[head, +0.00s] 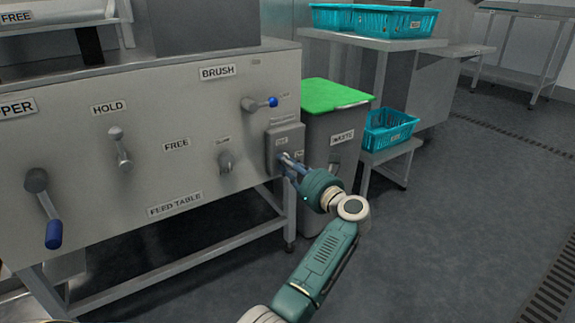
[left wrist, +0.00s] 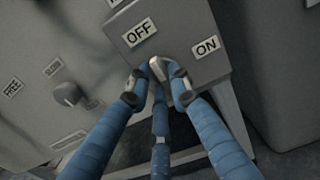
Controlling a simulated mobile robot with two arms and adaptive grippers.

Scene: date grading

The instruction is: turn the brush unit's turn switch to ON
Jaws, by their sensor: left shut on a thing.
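The brush unit's turn switch (left wrist: 158,69) is a small pale grey knob on a grey switch box (head: 284,138), at the right end of the steel machine panel. In the left wrist view an OFF label (left wrist: 139,33) sits above and left of the knob, and an ON label (left wrist: 206,47) above and right. The visible end of the knob leans up and left, toward the OFF side. My left gripper (head: 288,164) has its blue fingers shut on the knob, one on each side; in the left wrist view the fingertips (left wrist: 157,84) partly hide it. My right gripper is not in view.
The panel carries a blue-tipped lever (head: 262,103) beside the BRUSH label (head: 217,72), and other levers further left. A waste bin with a green lid (head: 330,95) stands just right of the box. Teal crates (head: 388,132) stand behind it. The floor at right is clear.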

